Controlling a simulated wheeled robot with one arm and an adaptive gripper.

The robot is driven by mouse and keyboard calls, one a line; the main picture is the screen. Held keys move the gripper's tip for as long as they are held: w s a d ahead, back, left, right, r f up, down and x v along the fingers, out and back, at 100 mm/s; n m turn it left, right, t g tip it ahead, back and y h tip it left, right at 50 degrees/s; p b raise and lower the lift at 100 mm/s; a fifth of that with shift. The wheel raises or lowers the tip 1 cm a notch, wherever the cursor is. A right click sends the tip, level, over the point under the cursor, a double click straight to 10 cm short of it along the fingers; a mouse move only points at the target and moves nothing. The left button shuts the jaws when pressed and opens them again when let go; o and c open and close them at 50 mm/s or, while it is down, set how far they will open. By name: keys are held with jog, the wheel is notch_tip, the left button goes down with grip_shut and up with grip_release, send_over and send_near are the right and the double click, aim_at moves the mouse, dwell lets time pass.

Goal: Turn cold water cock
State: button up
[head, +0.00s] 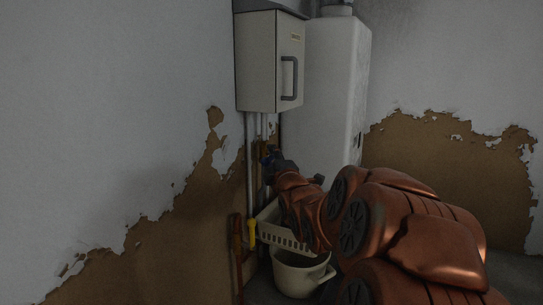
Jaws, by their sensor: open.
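Thin vertical pipes (249,165) run down the wall under a grey cabinet in the head view. My copper-coloured arm reaches in from the lower right, and my gripper (271,162) is at these pipes, just below the cabinet. The gripper is small, dark and seen from behind; it is open. A small dark-blue patch shows at its tip, but I cannot tell whether it is a cock handle or part of the gripper. The cold water cock cannot be clearly made out; my gripper and arm hide part of the pipes. Contact cannot be judged.
The grey cabinet (258,62) with a dark handle hangs above, beside a tall white unit (332,95). Below are a pale slotted crate (284,240), a cream pot (297,276), a yellow-handled item (252,230) and a reddish tool (238,250). Peeling wall (130,120) bounds the left.

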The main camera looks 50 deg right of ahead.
jog(key=shift+w, duration=0.1)
grip_shut()
dwell(0.4)
dwell(0.3)
